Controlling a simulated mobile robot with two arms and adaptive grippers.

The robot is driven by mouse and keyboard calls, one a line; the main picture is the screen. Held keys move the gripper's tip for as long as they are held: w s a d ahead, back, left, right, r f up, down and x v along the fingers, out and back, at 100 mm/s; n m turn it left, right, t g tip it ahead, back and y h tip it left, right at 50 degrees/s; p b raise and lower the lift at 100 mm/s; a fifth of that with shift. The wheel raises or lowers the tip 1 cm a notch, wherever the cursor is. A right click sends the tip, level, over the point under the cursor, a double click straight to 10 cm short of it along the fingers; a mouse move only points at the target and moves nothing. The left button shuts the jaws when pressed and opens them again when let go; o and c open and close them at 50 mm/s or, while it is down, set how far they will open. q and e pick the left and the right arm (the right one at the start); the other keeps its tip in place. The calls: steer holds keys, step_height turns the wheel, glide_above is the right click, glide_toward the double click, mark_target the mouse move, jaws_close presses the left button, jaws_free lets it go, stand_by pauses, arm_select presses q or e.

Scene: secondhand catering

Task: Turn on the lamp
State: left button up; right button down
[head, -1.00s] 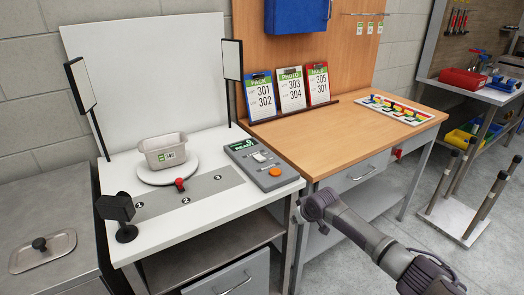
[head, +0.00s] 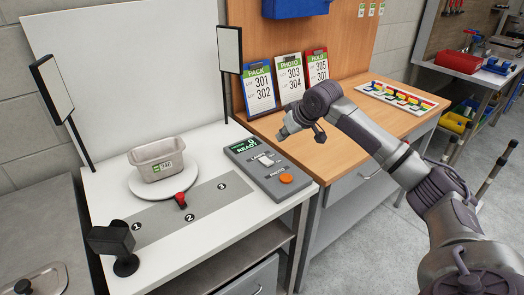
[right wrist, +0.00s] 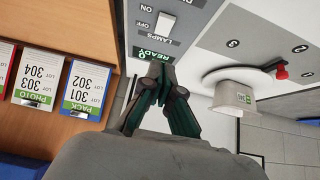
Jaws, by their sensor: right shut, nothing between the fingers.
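Two lamp panels on black stands, a left one (head: 62,88) and a right one (head: 229,48), stand on the white table; their faces look pale grey. The grey control box (head: 285,193) lies on the table's right side. It has a green READY screen (head: 243,146), a white lamps switch (head: 264,159) and an orange photo button (head: 286,178). In the right wrist view the switch (right wrist: 166,25) sits beside ON and OFF marks. My right gripper (head: 284,134) is shut and empty, above the box near its far end. It also shows in the right wrist view (right wrist: 158,68), close to the screen. My left gripper is out of view.
A grey bin (head: 157,158) stands on a white turntable (head: 148,190) with a red knob (head: 181,199). A black camera (head: 116,239) stands front left. Clipboards (head: 289,75) lean at the back of the wooden bench (head: 340,118).

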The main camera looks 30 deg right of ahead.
steer(key=s, duration=0.1)
steer(key=p, duration=0.2)
glide_above(267, 161)
steer(key=s, duration=0.2)
step_height(267, 161, down, 7)
steer(key=shift+d, duration=0.1)
step_height(267, 161, down, 4)
steer(key=shift+r+p, duration=0.25)
steer(key=shift+p, duration=0.25)
steer(key=shift+s+f, duration=0.15)
steer(key=shift+f, duration=0.25)
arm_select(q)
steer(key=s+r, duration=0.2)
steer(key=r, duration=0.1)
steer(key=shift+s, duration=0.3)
arm_select(e)
steer(key=shift+f, duration=0.1)
